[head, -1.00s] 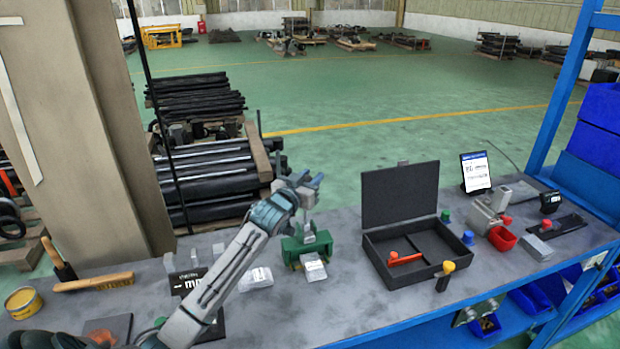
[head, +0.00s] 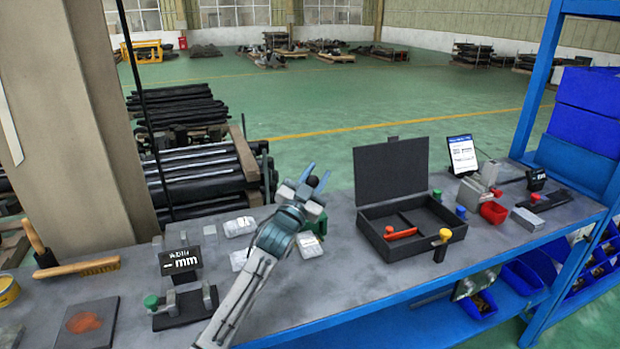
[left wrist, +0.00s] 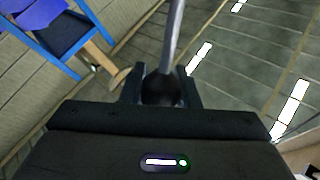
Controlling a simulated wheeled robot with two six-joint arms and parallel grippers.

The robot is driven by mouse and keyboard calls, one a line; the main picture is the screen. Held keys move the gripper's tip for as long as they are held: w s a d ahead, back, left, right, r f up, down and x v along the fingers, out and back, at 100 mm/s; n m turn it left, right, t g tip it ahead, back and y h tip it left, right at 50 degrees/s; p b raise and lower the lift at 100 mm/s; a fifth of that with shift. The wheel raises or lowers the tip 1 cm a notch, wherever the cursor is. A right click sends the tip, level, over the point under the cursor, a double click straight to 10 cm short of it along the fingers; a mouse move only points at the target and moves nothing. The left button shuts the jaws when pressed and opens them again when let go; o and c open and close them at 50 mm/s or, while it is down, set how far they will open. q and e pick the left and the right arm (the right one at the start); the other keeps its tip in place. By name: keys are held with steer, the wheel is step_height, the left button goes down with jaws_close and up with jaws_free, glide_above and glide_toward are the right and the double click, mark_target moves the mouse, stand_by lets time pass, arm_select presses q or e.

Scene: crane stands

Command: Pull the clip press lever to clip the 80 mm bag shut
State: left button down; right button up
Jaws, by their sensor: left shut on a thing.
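My left gripper (head: 308,180) is in front of and above the green clip press (head: 319,226), and it hides most of the press in the head view. In the left wrist view my gripper (left wrist: 161,85) is shut on the black ball knob (left wrist: 160,91) of the lever. The lever's grey rod (left wrist: 175,38) runs away from the knob towards the top of that view. A clear bag with a white label (head: 309,244) lies at the front of the press. Its neck and the clip are hidden. My right gripper is in neither view.
More bags (head: 240,226) lie left of my arm. Left of them stand a black "mm" display (head: 181,260) and a gauge with a green knob (head: 152,302). An open black case (head: 372,245) holding a red tool is to the right.

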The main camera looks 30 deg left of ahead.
arm_select(q)
steer(key=shift+s+d+f+b, duration=0.2)
steer(key=shift+s+d+f, duration=0.1)
steer(key=shift+f, duration=0.1)
steer(key=shift+s+d+f+b, duration=0.15)
steer(key=shift+d+f, duration=0.1)
steer(key=shift+f, duration=0.15)
steer(key=shift+s+d+f+b, duration=0.3)
steer(key=shift+s+d+f, duration=0.2)
steer(key=shift+d+f, duration=0.1)
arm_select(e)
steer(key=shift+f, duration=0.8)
arm_select(q)
steer(key=c, duration=1.5)
jaws_free()
steer(key=o, duration=0.4)
steer(key=shift+d+r, duration=0.1)
steer(key=shift+d, duration=0.05)
